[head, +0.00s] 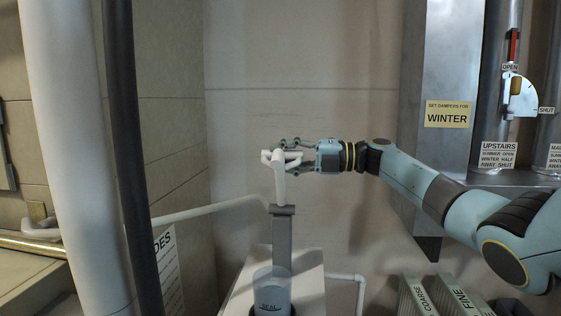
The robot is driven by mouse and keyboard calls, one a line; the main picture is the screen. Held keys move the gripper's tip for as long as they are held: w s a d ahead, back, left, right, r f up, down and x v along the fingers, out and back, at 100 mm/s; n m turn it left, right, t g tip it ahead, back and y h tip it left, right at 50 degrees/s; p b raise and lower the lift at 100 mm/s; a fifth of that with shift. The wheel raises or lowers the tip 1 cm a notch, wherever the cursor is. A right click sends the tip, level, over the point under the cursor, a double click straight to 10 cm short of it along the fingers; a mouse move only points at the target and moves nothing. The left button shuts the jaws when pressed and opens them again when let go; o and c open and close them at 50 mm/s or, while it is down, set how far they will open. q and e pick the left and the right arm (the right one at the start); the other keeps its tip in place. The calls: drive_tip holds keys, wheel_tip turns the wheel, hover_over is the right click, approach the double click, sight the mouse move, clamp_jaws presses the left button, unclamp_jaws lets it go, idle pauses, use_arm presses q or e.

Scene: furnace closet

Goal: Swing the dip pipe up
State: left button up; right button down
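A white pipe piece with a crossbar top (279,181), which looks like the dip pipe, stands nearly upright and leans slightly. Its foot meets the top of a grey post (286,236). Below the post is a clear cup (272,285) with a SEAL mark, on a white box. My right gripper (286,154) reaches in from the right at the crossbar, one finger above and one lower. The fingers overlap the crossbar, so I cannot tell whether they grip it. My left gripper is out of view.
A thick white pipe (65,130) and a dark pipe (124,140) stand at left. A grey duct (440,100) with a WINTER sign and a damper dial (519,97) are at right. Slabs marked COARSE and FINE (462,297) sit lower right.

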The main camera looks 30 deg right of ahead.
drive_tip(key=shift+w+d+f+m, duration=0.15)
drive_tip(key=shift+w+d+m, duration=0.5)
drive_tip(key=shift+m, duration=0.25)
drive_tip(key=shift+a, duration=0.1)
drive_tip(key=c, duration=1.1)
unclamp_jaws()
drive_tip(key=v, duration=1.2)
